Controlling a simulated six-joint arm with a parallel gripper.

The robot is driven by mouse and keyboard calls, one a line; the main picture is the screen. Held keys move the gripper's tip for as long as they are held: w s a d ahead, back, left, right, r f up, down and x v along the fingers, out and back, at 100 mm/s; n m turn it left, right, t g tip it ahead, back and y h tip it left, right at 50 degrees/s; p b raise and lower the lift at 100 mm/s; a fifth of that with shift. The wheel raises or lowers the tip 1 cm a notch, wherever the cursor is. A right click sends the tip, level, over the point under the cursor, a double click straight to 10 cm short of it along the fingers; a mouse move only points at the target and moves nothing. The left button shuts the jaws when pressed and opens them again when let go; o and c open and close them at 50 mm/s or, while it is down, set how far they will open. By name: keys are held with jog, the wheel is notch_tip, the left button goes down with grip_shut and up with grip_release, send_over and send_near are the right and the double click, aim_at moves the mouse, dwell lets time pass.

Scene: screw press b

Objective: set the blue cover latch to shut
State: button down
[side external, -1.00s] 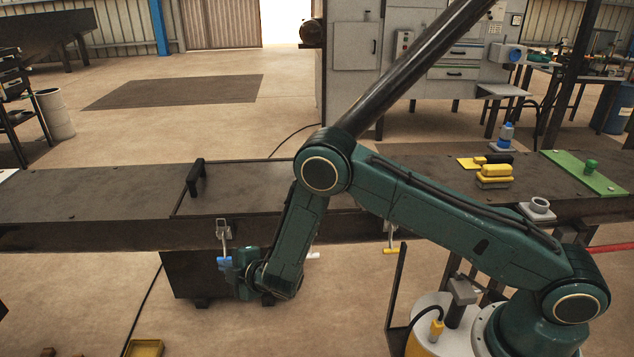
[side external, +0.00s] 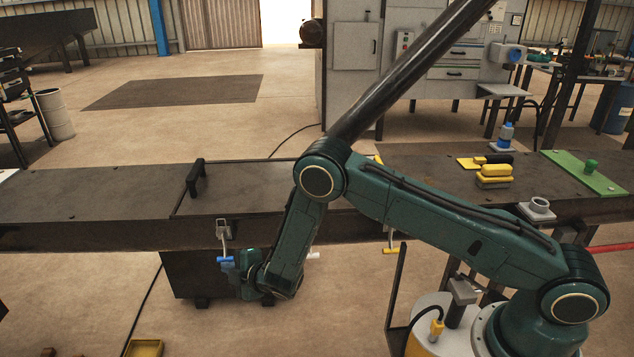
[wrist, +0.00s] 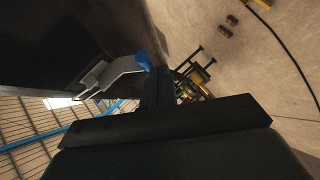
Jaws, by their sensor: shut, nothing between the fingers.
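The blue cover latch (side external: 226,260) hangs on the front face of the bench in the side external view, its metal arm pointing down from a bracket and its blue grip at the lower end. In the wrist view the blue grip (wrist: 143,60) shows just beyond my fingers, with the pale metal arm to its left. My gripper (side external: 238,262) is shut and empty, right beside the blue grip. I cannot tell whether it touches the grip. My gripper (wrist: 158,80) partly hides the latch in the wrist view.
A dark cover with a black handle (side external: 195,178) lies on the bench top above the latch. A yellow-gripped latch (side external: 391,249) and a white-gripped one (side external: 313,255) hang farther right. A dark box (side external: 190,276) stands below the bench. The floor in front is mostly clear.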

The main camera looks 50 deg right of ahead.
dwell(0.3)
jog(key=s+a+r, duration=0.2)
jog(key=s, duration=1)
jog(key=shift+s+a, duration=0.35)
jog(key=shift+r, duration=0.1)
dwell(0.5)
